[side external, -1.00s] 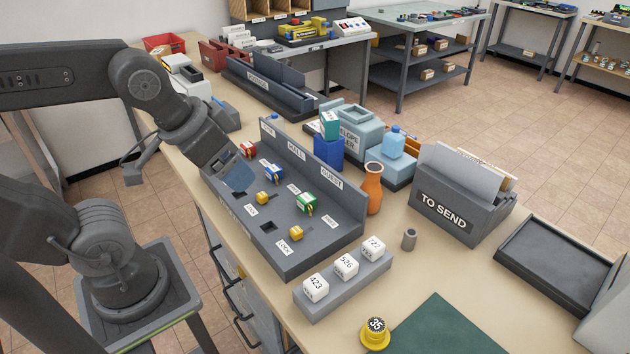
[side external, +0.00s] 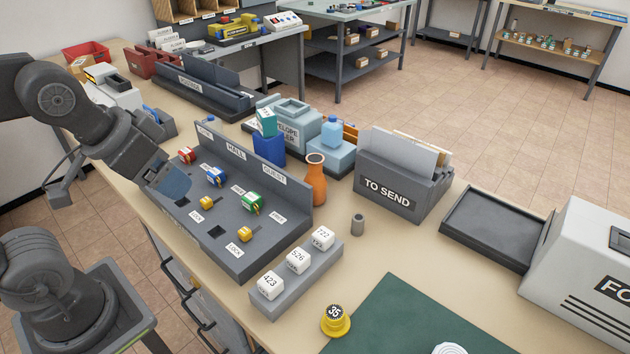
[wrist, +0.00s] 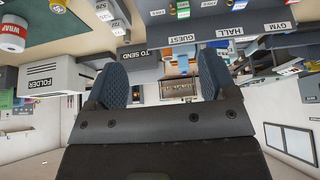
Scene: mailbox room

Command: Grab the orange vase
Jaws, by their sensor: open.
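The orange vase (side external: 316,184) stands upright on the table in the side view, behind the right end of the grey key rack and left of the "TO SEND" box. It has a narrow neck and a dark open mouth. My gripper (side external: 174,186) is over the left part of the rack, well to the left of the vase and apart from it. In the wrist view my gripper (wrist: 160,78) has its two blue-grey fingers wide apart with nothing between them.
The key rack (side external: 238,243) with its upright labelled back panel lies between my gripper and the vase. A small grey cylinder (side external: 358,224) stands in front.

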